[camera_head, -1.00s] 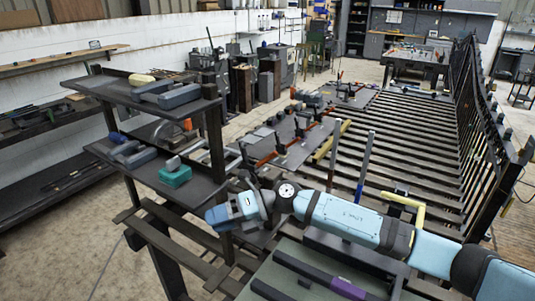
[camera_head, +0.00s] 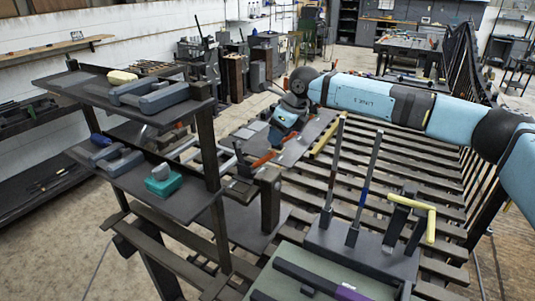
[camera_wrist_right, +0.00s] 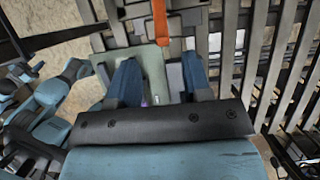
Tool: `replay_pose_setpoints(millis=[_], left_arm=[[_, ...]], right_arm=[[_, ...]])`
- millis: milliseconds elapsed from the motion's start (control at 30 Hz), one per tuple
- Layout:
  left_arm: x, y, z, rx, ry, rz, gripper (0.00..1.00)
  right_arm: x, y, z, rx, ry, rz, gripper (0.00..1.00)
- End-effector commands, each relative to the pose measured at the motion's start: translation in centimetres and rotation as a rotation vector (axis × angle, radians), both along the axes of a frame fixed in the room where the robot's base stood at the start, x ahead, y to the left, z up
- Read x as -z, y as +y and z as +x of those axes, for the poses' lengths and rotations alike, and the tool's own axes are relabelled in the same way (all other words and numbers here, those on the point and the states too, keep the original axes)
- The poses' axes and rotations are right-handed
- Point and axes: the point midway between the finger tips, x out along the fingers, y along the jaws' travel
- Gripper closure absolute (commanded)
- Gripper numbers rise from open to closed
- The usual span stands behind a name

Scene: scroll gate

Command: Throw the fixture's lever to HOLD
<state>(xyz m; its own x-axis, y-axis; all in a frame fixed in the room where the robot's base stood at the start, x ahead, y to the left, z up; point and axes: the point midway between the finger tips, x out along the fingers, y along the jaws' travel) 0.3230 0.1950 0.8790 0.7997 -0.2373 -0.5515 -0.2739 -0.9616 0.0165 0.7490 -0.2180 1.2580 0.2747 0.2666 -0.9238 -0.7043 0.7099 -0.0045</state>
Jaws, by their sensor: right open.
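The fixture, a dark block (camera_head: 330,245) with upright posts, stands on the slatted bed. I cannot read any HOLD mark, nor tell which part is the lever. My right gripper (camera_head: 277,135) hangs beyond and left of the fixture, apart from it. In the right wrist view, its two blue fingers (camera_wrist_right: 155,68) are spread with nothing held between them. My left gripper does not show.
A dark two-level shelf (camera_head: 90,85) with grey tools and a teal block (camera_head: 163,180) stands at left. A green-topped surface (camera_head: 325,280) with a purple-ended bar is in front. Orange-handled clamps (camera_head: 264,158) lie on a plate behind. A barred gate stands at right.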

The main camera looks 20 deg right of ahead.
Motion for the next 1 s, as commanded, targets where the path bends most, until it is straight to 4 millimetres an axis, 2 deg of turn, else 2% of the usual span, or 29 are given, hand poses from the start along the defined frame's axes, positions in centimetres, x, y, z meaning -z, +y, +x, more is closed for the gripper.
replay_pose_setpoints(millis=[200, 400, 600, 867, 900, 1000], left_arm=[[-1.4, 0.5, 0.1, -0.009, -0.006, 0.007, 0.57], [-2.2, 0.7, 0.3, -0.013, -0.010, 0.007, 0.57], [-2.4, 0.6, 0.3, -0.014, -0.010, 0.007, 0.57], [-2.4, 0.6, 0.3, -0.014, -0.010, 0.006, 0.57], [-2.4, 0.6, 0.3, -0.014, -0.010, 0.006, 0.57], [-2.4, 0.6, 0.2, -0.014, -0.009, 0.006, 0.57]], right_arm=[[4.3, 1.4, 1.2, 0.001, 0.004, 0.001, 0.55], [7.3, 2.3, 2.2, 0.000, 0.002, 0.002, 0.55], [8.7, 2.6, 2.6, 0.000, 0.001, 0.002, 0.55], [8.9, 2.6, 2.6, 0.000, 0.000, 0.003, 0.55], [8.9, 2.6, 2.6, 0.000, 0.000, 0.003, 0.58], [8.9, 2.6, 2.6, 0.000, 0.000, 0.003, 0.81]])
